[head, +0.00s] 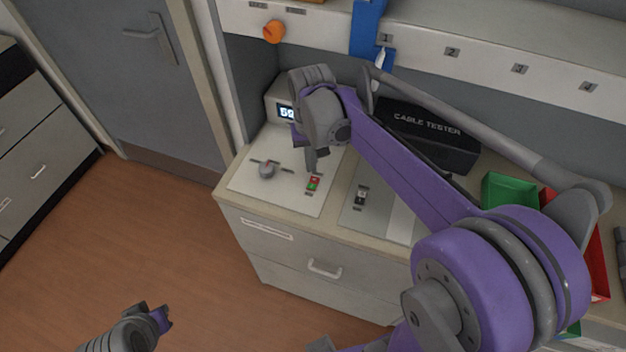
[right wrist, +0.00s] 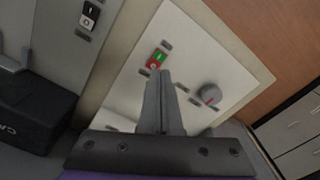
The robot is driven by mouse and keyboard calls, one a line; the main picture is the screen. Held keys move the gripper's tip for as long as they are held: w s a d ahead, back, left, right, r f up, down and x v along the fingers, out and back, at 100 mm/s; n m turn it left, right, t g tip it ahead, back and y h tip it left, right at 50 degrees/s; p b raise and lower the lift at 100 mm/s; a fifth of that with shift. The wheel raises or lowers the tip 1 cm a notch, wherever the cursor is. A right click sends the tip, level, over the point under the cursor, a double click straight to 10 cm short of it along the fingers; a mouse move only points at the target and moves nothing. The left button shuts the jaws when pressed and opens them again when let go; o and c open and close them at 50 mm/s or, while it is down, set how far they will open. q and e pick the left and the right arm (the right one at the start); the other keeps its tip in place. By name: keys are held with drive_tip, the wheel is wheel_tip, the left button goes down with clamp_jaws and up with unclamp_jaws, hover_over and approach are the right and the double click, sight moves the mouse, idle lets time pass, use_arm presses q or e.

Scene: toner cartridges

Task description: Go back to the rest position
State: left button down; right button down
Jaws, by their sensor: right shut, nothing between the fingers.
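My right gripper (head: 312,163) is shut and empty. Its fingertips are over the white control panel (head: 300,196) on the counter, close to a red and green rocker switch (head: 314,184). In the right wrist view, the shut fingers (right wrist: 158,80) point at that switch (right wrist: 156,59); I cannot tell whether they touch it. My left gripper (head: 163,319) is at the bottom left over the floor, only partly in view, and its jaw state is unclear.
The panel also bears a grey knob (head: 267,170). Beside it are a lit display box (head: 285,103), a grey plate with a black switch (head: 361,195), a black cable tester case (head: 428,135) and a green bin (head: 508,194). A shelf edge (head: 480,60) runs above. The floor (head: 130,230) at left is clear.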

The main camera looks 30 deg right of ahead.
drive_tip(key=shift+s, duration=0.1)
drive_tip(key=s+a+t, duration=0.1)
drive_tip(key=s, duration=0.1)
drive_tip(key=s+a+f+n+t, duration=0.1)
drive_tip(key=s+a, duration=0.1)
drive_tip(key=s, duration=0.1)
drive_tip(key=s+a+n+t, duration=0.1)
drive_tip(key=s, duration=0.2)
drive_tip(key=shift+s+a+f, duration=0.15)
drive_tip(key=shift+s+a, duration=0.1)
drive_tip(key=s+a+f+n+t, duration=0.2)
drive_tip(key=s+f, duration=0.1)
drive_tip(key=s, duration=0.2)
drive_tip(key=shift+s+a+f+t, duration=0.15)
drive_tip(key=shift+s+f+t, duration=0.15)
drive_tip(key=shift+f, duration=0.05)
